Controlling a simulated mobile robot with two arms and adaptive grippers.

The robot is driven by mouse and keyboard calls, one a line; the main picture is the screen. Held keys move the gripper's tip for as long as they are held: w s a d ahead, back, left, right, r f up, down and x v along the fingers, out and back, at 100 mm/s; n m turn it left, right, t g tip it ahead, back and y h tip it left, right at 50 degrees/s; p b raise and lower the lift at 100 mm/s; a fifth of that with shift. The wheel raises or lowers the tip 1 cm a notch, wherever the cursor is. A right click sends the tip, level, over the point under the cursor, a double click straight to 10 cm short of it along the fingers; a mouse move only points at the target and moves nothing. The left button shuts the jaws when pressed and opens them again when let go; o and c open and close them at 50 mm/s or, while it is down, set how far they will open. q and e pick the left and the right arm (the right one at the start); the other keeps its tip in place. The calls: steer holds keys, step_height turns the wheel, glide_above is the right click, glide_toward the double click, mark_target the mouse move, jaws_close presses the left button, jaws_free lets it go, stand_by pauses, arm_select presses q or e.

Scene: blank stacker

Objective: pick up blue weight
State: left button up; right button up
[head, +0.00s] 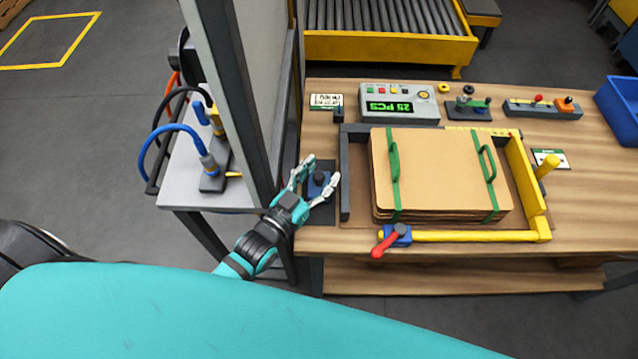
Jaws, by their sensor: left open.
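The blue weight (317,184) sits on a dark pad at the left end of the wooden table, with a dark knob on top. My left gripper (318,181) is open, and its fingers lie on either side of the weight. The fingers cover part of the weight, and I cannot tell whether they touch it. My right gripper is not in view.
Right of the weight, a dark and yellow frame (544,215) holds a strapped stack of brown sheets (440,170). A grey counter box (400,103) stands behind. A grey post (235,85) rises close to my left arm. A blue bin (618,112) is at far right.

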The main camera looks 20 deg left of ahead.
arm_select(q)
jaws_close()
steer(key=shift+f, duration=0.1)
stand_by(0.6)
steer(key=shift+r, duration=0.2)
